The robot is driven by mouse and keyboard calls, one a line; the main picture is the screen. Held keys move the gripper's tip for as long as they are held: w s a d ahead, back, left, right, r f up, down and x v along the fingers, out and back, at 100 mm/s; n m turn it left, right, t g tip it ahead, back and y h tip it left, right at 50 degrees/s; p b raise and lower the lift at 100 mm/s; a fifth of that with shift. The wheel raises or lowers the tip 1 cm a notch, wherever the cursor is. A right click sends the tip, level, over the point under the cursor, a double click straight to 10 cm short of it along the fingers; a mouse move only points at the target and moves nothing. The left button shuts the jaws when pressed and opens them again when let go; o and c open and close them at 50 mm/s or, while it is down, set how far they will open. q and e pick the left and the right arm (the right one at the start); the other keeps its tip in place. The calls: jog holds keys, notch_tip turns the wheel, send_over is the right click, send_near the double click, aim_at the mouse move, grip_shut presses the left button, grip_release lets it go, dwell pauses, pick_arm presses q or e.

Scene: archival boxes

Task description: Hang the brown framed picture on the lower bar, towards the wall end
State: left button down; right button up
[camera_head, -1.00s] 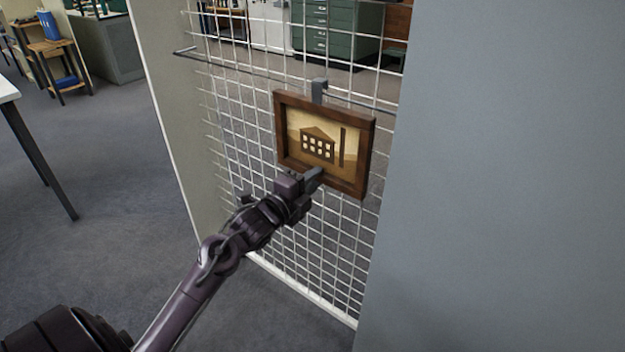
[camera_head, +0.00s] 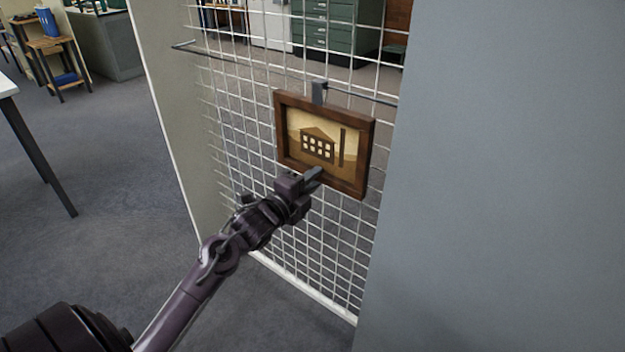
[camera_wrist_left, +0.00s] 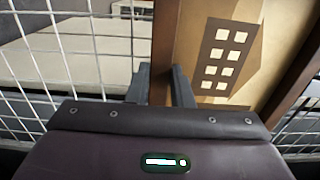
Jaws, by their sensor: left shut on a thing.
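The brown framed picture (camera_head: 324,145), with a building and a chimney on it, is upright and slightly tilted in the head view. A grey hook (camera_head: 319,92) stands above its top edge. A dark horizontal bar (camera_head: 232,61) runs in front of the wire mesh and meets the hook; I cannot tell whether the hook rests on it. My left gripper (camera_head: 316,174) is shut on the picture's frame at its lower edge. In the left wrist view the fingers (camera_wrist_left: 162,86) sit on both sides of the wooden frame (camera_wrist_left: 168,50). My right gripper is out of view.
The white wire mesh (camera_head: 290,235) stands behind the picture. A large grey panel (camera_head: 500,180) fills the right side, close to the picture. A pale panel (camera_head: 175,150) borders the mesh on the left. A table (camera_head: 38,140) stands at far left, with open floor between.

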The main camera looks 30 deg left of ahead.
pick_arm(q)
jog(key=shift+r, duration=0.1)
jog(key=c, duration=1.2)
grip_release()
jog(key=shift+f, duration=0.2)
jog(key=shift+c, duration=0.2)
jog(key=shift+r, duration=0.1)
jog(key=shift+s, duration=0.1)
jog(key=s+p, duration=0.3)
jog(key=s, duration=0.8)
jog(key=shift+a+p, duration=0.35)
jog(key=shift+a, duration=0.1)
